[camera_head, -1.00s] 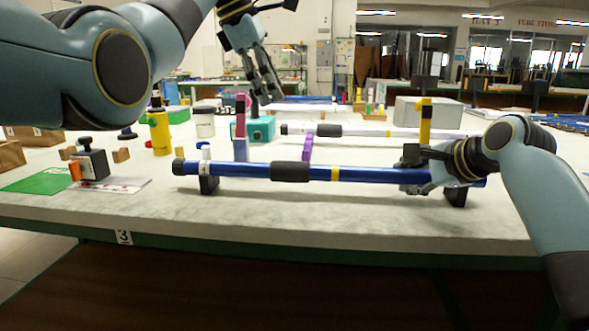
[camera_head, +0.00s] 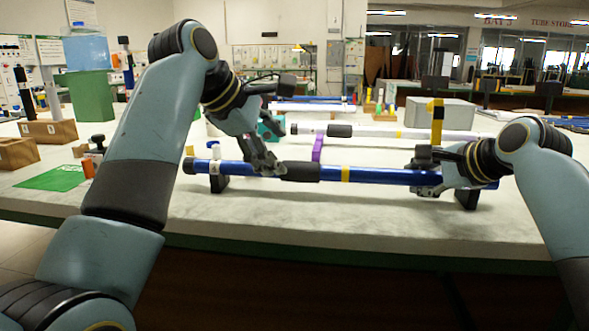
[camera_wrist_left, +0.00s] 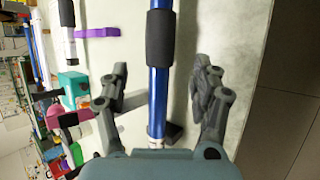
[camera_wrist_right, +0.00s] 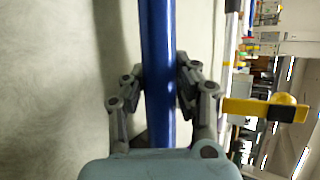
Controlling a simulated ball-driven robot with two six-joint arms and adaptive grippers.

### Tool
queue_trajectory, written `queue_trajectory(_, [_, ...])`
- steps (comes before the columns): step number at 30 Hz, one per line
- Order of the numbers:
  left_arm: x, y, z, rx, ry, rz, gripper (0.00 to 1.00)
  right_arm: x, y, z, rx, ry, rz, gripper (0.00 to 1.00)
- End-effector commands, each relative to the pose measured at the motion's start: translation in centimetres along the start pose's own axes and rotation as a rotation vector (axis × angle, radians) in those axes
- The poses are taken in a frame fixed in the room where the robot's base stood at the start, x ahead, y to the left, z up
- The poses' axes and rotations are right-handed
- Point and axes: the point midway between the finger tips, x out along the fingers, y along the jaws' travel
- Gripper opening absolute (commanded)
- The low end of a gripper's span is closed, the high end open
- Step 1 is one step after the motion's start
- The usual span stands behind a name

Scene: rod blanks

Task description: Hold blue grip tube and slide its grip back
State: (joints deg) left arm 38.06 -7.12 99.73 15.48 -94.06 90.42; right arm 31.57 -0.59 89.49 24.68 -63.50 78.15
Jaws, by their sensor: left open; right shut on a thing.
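The blue grip tube (camera_head: 390,176) lies level across black stands on the table. Its dark foam grip (camera_head: 301,172) sits left of a yellow band (camera_head: 345,174). In the head view my left gripper (camera_head: 268,168) is at the tube just left of the grip. In the left wrist view its open fingers (camera_wrist_left: 163,80) stand on either side of the blue tube, apart from it, with the grip (camera_wrist_left: 160,38) just beyond the fingertips. My right gripper (camera_head: 424,180) is shut on the tube near its right end; the right wrist view shows both fingers (camera_wrist_right: 162,75) against the blue shaft.
A white tube (camera_head: 400,133) with a dark grip lies behind, on a purple support (camera_head: 318,148). A yellow post (camera_head: 437,118) stands behind my right gripper. A green mat (camera_head: 52,178) lies at the left. The table front is clear.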

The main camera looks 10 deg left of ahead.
Motion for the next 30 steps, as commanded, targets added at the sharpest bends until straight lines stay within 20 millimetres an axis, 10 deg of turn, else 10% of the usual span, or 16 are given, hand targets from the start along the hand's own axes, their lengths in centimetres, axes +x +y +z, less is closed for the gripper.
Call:
queue_trajectory(10, [6.8, -0.1, 0.0, 0.0, 0.0, -0.003, 0.65, 0.1, 0.6, -0.1, 0.001, 0.0, 0.014, 0.0])
queue_trajectory(23, [8.3, 0.0, 0.0, 0.001, 0.001, 0.0, 0.65, 0.2, 0.7, -0.1, 0.001, 0.0, 0.015, 0.0])
queue_trajectory(30, [8.3, 0.0, 0.0, 0.001, 0.001, 0.0, 0.37, 0.2, 0.7, -0.1, 0.001, 0.0, 0.016, 0.0])
